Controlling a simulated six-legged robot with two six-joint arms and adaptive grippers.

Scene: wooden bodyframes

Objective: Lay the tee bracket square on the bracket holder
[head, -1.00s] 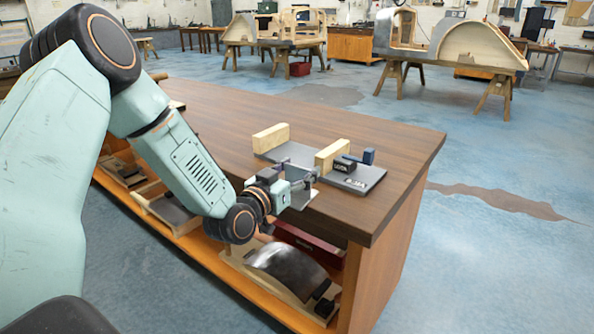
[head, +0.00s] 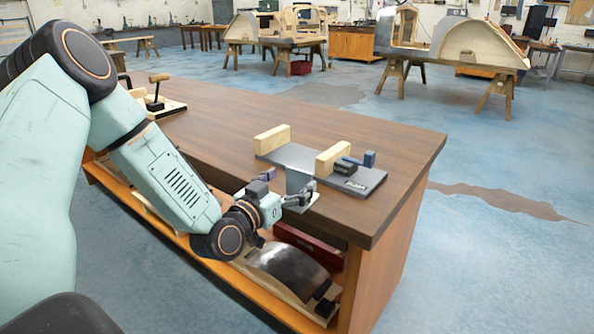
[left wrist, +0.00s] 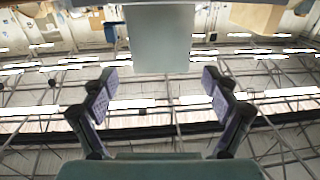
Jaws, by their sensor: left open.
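The tee bracket (head: 298,181) is thin grey sheet metal. One plate of it faces me at the near side of the bracket holder (head: 364,186), and lighter metal shows behind it between the wooden blocks. I cannot tell exactly how it rests there. The holder is a dark grey base on the bench. My left gripper (head: 293,190) is open at the bracket's near plate, low by the bench edge. In the left wrist view the bracket plate (left wrist: 160,40) stands centred beyond the spread fingers (left wrist: 163,104), with a gap on both sides. My right gripper is out of view.
Two pale wooden blocks (head: 271,139) and a dark, blue-handled piece (head: 357,163) stand on the holder. The wooden bench (head: 225,120) is clear behind it. A clamp (head: 158,88) sits far left. The shelf below holds a curved metal piece (head: 285,268) and a red box (head: 309,244).

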